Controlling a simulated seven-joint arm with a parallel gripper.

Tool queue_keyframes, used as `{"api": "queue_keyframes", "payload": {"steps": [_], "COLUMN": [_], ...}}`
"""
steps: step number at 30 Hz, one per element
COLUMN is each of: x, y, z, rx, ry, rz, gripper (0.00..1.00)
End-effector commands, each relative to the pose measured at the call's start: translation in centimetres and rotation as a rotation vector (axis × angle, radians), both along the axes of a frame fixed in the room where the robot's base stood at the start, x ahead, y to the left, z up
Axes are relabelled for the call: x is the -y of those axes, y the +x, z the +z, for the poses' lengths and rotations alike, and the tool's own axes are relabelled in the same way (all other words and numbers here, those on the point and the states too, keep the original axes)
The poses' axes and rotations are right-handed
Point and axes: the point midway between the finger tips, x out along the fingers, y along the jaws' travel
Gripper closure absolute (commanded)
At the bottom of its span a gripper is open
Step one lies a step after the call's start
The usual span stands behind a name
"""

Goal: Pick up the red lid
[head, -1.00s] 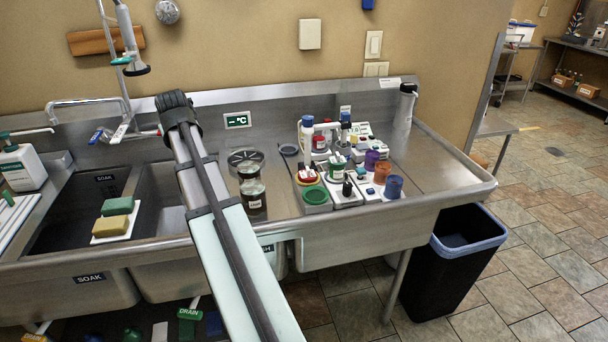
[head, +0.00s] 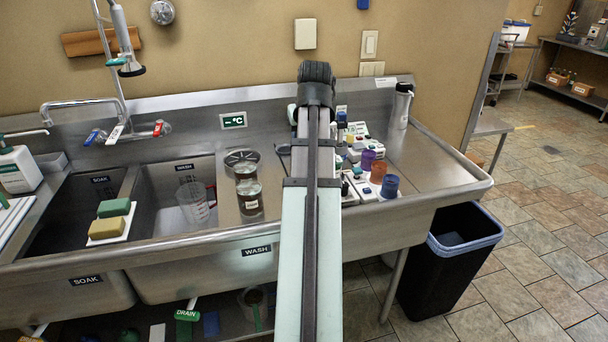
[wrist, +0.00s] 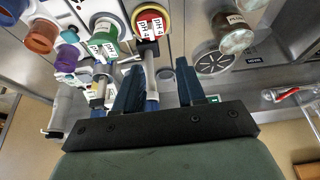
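In the wrist view, a round red top (wrist: 150,20) with a yellow rim and a pH 4 label sits at the upper middle; I take it for the red lid, but cannot tell lid from cup surely. A green round container (wrist: 104,36) with a pH 7 label is beside it. My gripper (wrist: 159,66) is open, its two dark blue fingers apart and nothing held between them. The red top lies beyond the fingertips, slightly left of centre. A pale upright cylinder shows behind the gap. In the head view my arm hides the red top and my gripper.
Orange (head: 378,172), purple (head: 367,160) and blue (head: 390,186) cups stand on the right of the counter. A brown-filled jar (head: 250,198) stands left of my arm, near the sink with a clear jug (head: 194,205).

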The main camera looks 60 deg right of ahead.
Motion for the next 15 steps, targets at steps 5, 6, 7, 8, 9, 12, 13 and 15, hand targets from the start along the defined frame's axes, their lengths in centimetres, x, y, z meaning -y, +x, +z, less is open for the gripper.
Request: {"api": "queue_keyframes", "payload": {"steps": [5,6,7,8,9,12,13,15], "x": [0.1,0.2,0.2,0.3,0.4,0.7,0.8,1.1], "y": [-2.0,-2.1,-2.1,-2.1,-2.0,-1.6,-1.5,-1.2], "z": [0.2,0.1,-0.1,-0.3,-0.6,-1.8,-2.2,-3.1], "rx": [0.000,-0.001,-0.002,-0.001,-0.002,-0.002,-0.003,-0.002], "ry": [0.017,0.019,0.020,0.020,0.021,0.021,0.022,0.021], "rz": [-0.015,-0.016,-0.017,-0.017,-0.017,-0.017,-0.017,-0.017], "gripper": [0.61,0.61,0.61,0.61,0.61,0.61,0.61,0.61]}}
